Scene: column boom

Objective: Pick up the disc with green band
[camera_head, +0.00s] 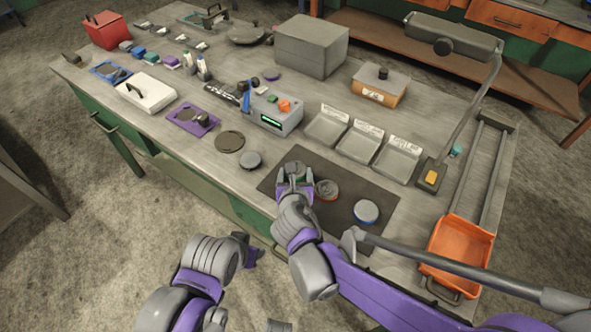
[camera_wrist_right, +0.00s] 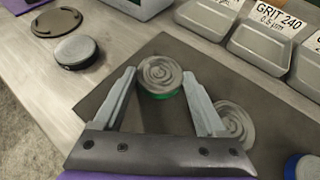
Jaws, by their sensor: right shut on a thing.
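The disc with green band (camera_wrist_right: 160,72) has a grey top with ring-shaped grooves; its green edge shows at the near side. My right gripper (camera_wrist_right: 158,80) is shut on this disc, one finger at each side. In the head view the right gripper (camera_head: 295,172) is over the dark mat (camera_head: 345,230), and the disc (camera_head: 294,167) is partly hidden by it. I cannot tell whether the disc touches the mat. My left gripper (camera_head: 250,257) hangs in front of the bench, away from the discs; its fingers are too unclear to read.
A red-banded disc (camera_head: 327,190) lies close to the right gripper, and a blue-banded disc (camera_head: 366,211) lies farther right. A dark-banded disc (camera_head: 250,160) is left of the mat. Labelled grey trays (camera_head: 360,143) stand behind; an orange bin (camera_head: 460,255) is at right.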

